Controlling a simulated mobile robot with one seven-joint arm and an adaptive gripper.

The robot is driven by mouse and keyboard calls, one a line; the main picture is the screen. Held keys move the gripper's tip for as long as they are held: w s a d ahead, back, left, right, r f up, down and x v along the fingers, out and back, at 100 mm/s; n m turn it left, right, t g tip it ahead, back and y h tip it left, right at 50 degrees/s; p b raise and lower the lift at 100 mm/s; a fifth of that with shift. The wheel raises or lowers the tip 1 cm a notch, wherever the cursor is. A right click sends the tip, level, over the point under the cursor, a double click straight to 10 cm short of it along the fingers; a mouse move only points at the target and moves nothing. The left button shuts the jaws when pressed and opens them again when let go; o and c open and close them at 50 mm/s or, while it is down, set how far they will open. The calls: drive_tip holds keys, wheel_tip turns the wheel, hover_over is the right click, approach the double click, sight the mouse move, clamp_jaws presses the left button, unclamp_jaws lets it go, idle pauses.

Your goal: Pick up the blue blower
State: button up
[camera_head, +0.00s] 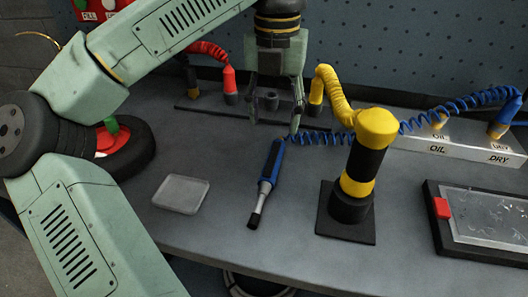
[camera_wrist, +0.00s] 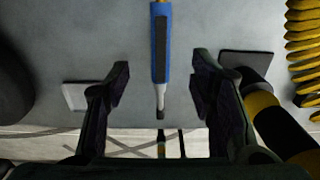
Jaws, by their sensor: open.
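A blue and black hand tool (camera_head: 270,170) with a metal neck and black tip lies on the grey bench; it also shows in the wrist view (camera_wrist: 161,45). A blue coiled hose (camera_head: 325,139) comes close to its far end; I cannot tell if they join. Another blue-bodied piece (camera_head: 503,119) stands at the right, above the DRY label, with blue coil near it. My gripper (camera_head: 274,120) is open and empty, beyond the lying tool's far end in the head view. In the wrist view, the tool lies between the lines of my spread fingers (camera_wrist: 160,90).
A yellow and black post (camera_head: 366,160) stands right of the tool. A pale flat block (camera_head: 181,194) lies to its left. A white OIL/DRY rack (camera_head: 455,150) and a black-framed tray (camera_head: 437,230) are at the right.

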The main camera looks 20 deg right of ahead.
hover_over(273, 158)
wheel_tip(273, 158, down, 5)
drive_tip(key=shift+w+d+r, duration=0.1)
drive_tip(key=shift+d+r, duration=0.05)
drive_tip(key=shift+f+p, duration=1.1)
drive_tip(key=shift+f, duration=1.7)
clamp_jaws()
